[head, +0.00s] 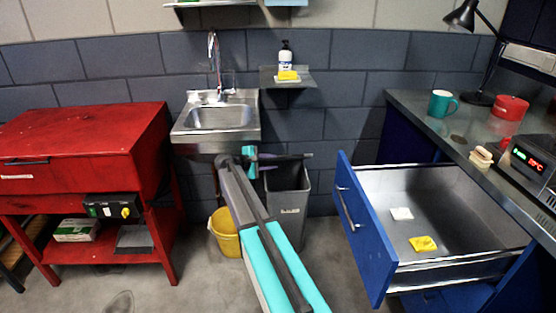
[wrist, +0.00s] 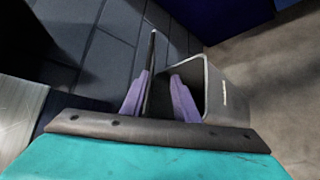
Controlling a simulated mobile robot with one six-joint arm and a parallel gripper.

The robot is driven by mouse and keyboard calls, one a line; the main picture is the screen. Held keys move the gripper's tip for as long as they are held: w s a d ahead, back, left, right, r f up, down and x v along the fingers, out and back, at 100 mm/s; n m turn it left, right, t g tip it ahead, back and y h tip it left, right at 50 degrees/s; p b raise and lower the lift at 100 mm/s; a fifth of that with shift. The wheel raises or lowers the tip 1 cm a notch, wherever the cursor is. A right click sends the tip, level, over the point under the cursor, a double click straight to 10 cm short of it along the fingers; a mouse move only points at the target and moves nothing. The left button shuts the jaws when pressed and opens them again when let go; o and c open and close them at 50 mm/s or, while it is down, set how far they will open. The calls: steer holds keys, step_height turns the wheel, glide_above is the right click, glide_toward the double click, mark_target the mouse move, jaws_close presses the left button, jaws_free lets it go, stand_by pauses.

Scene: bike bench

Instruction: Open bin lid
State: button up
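The grey bin (head: 287,210) stands on the floor under the sink's right side. Its dark inside shows from above, and its open mouth (wrist: 213,90) also shows in the wrist view. A thin dark plate, which looks like the bin lid (wrist: 151,62), stands upright and edge-on beside the mouth. My gripper (wrist: 161,74) has its two purple fingers apart, one on each side of this plate. The left finger is close to it, and a gap shows at the right finger. Contact cannot be told. In the head view my arm covers part of the bin's left side.
A yellow bucket (head: 224,232) stands left of the bin, below the steel sink (head: 216,117). A blue drawer (head: 358,225) is pulled out on the right, with a yellow item (head: 423,243) inside. A red cabinet (head: 85,150) stands at the left. A small shelf (head: 288,78) hangs above the bin.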

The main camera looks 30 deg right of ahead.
steer(key=shift+s+a, duration=0.15)
steer(key=shift+a, duration=0.4)
steer(key=shift+c, duration=0.4)
steer(key=shift+f, duration=0.1)
steer(key=c, duration=0.4)
steer(key=shift+s+a+f, duration=0.15)
steer(key=shift+s+f, duration=0.05)
steer(key=shift+f, duration=0.1)
jaws_close()
steer(key=s+a+f+m+g+y, duration=0.1)
steer(key=s+a+f+y, duration=0.1)
steer(key=s+a+f, duration=0.5)
steer(key=s+a+f+m+g+y, duration=0.1)
steer(key=s+a+f+y, duration=0.15)
steer(key=s+f, duration=0.85)
steer(key=s+a+f+m+g+y, duration=0.15)
steer(key=s+a+f, duration=0.4)
steer(key=f, duration=0.65)
steer(key=s+a+f+m+g+y, duration=0.1)
steer(key=s+a+f, duration=0.3)
steer(key=s, duration=0.7)
steer(key=s+a+f+m+g+y, duration=0.1)
steer(key=s+a+f+y, duration=0.2)
steer(key=s+a, duration=0.5)
steer(key=s+a+f+m+g+y, duration=0.2)
steer(key=s+a+f, duration=0.3)
steer(key=s, duration=0.8)
steer(key=shift+s+a+y, duration=0.3)
steer(key=shift+a, duration=0.45)
steer(key=shift+s, duration=0.15)
